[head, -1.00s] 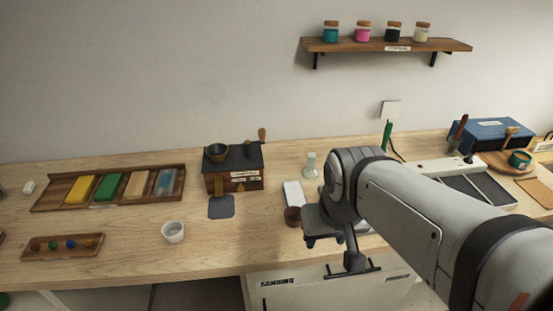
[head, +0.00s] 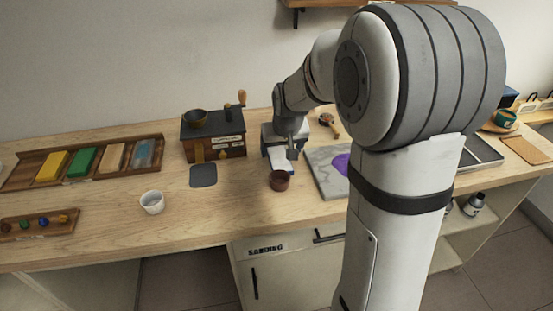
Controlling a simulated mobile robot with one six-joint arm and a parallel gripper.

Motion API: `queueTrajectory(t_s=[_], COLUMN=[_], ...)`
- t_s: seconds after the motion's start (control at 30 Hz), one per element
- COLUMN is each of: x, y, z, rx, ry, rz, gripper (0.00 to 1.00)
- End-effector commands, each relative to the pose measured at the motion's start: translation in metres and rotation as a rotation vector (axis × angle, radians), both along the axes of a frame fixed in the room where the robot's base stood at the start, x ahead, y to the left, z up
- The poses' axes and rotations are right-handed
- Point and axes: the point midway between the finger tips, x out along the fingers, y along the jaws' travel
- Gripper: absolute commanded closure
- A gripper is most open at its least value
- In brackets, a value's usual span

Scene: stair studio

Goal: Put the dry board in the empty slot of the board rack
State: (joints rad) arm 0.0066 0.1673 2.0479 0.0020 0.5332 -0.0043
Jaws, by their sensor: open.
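My gripper (head: 285,152) points down over the counter just right of the dark grinder box, above a white flat item (head: 283,164). It is open and looks empty, though the fingers are small in this view. A thin brown board (head: 527,150) lies flat at the far right of the counter; I cannot tell whether it is the dry board. A light wooden holder (head: 538,105) with upright pieces stands at the right edge, partly cut off. It may be the board rack; its slots are not clear.
A brown cup (head: 279,181) stands just in front of my gripper. A grey slab (head: 325,186) with a purple patch lies right of it, partly behind my arm. The grinder box (head: 213,143), white cup (head: 152,202) and tray of colored blocks (head: 20,178) are left.

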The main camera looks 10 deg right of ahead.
Motion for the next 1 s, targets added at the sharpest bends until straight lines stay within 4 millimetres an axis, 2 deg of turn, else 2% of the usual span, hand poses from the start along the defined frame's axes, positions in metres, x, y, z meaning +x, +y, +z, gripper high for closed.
queueTrajectory(t_s=[0.4, 0.7, 1.0], x=[0.022, 0.025, 0.024], y=[-0.001, 0.0, 0.0], z=[-0.047, -0.052, -0.052], rx=[0.001, 0.0, 0.0], ry=[0.004, 0.0, 0.0], rz=[0.001, 0.002, 0.002], gripper=[0.22, 0.22, 0.45])
